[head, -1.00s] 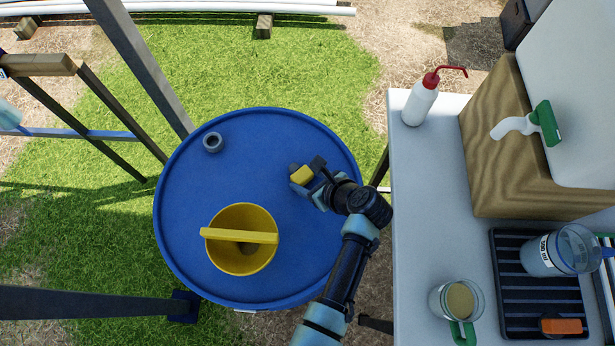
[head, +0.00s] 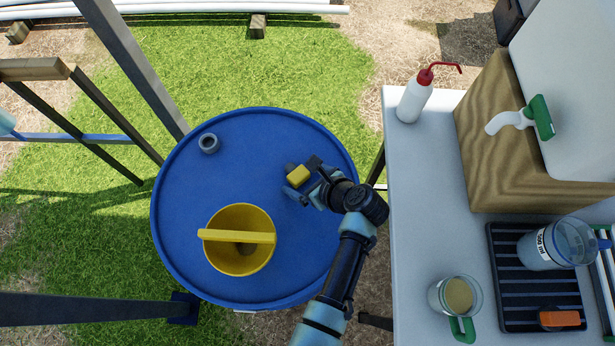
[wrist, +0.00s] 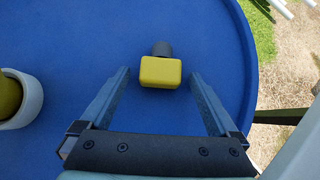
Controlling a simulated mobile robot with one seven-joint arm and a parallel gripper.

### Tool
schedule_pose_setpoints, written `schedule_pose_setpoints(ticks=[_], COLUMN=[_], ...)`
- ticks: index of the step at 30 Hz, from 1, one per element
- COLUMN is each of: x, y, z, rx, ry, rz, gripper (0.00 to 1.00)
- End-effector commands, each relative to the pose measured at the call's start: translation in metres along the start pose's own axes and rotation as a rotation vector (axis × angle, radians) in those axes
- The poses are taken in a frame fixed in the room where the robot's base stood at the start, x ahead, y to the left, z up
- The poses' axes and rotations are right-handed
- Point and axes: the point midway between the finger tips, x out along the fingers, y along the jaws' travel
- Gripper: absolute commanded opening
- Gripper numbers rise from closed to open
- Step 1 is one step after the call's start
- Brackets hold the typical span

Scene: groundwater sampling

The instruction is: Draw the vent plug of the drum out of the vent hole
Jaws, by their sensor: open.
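The vent plug (head: 299,174) has a yellow block-shaped grip and stands on the right part of the blue drum (head: 185,215) lid. It also shows in the wrist view (wrist: 160,73), with a dark grey piece just beyond it. My gripper (head: 305,179) is open at the plug. In the wrist view, the fingers of my gripper (wrist: 160,76) lie one to each side of the yellow grip, with a visible gap on both sides. I cannot tell how their height compares with the grip. The vent hole is hidden.
A yellow funnel with a crossbar (head: 237,238) stands on the lid's front. A grey ring-shaped fitting (head: 209,143) sits at the back left. A white table (head: 410,180) on the right holds a wash bottle (head: 415,97), a jug (head: 456,296) and a black rack (head: 508,305).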

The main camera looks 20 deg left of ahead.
Motion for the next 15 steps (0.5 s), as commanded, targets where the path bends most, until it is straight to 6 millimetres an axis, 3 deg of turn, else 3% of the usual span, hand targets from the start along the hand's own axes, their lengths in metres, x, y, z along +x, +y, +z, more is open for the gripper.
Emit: schedule_pose_setpoints(ticks=[5,15], x=[-0.016,-0.089], y=[-0.001,-0.001], z=[0.000,0.000], rx=[0.001,0.001], ry=[-0.001,-0.001], rz=[-0.003,-0.006], gripper=[0.96,0.96])
